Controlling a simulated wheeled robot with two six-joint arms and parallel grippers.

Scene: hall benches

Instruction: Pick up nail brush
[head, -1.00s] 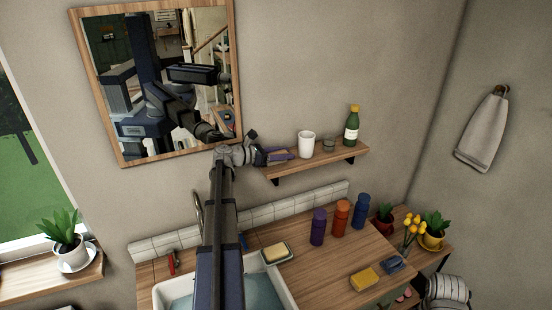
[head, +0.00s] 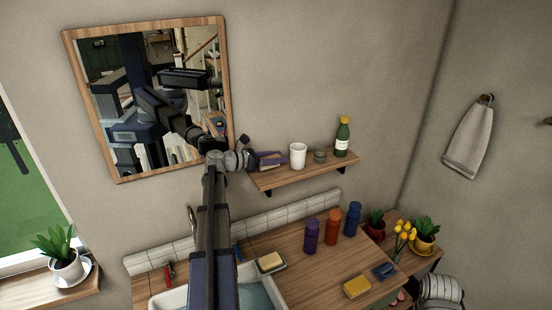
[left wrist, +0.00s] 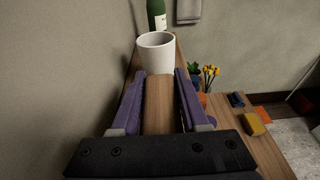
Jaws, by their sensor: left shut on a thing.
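The nail brush (left wrist: 158,108) shows in the left wrist view as a plain wooden block between two purple fingers. My left gripper (head: 272,160) is shut on it, with a finger against each side. In the head view the gripper is at the left end of the wooden wall shelf (head: 318,170), and its fingers mostly hide the brush. I cannot tell whether the brush touches the shelf. The brush's underside is hidden. My right gripper is not directly in view.
A white cup (head: 298,155) stands on the shelf just beyond the fingertips. A small grey pot (head: 320,156) and a green bottle (head: 342,137) stand farther right. A mirror (head: 229,110) hangs left of the gripper. Below are a sink (head: 176,298) and a counter with several bottles.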

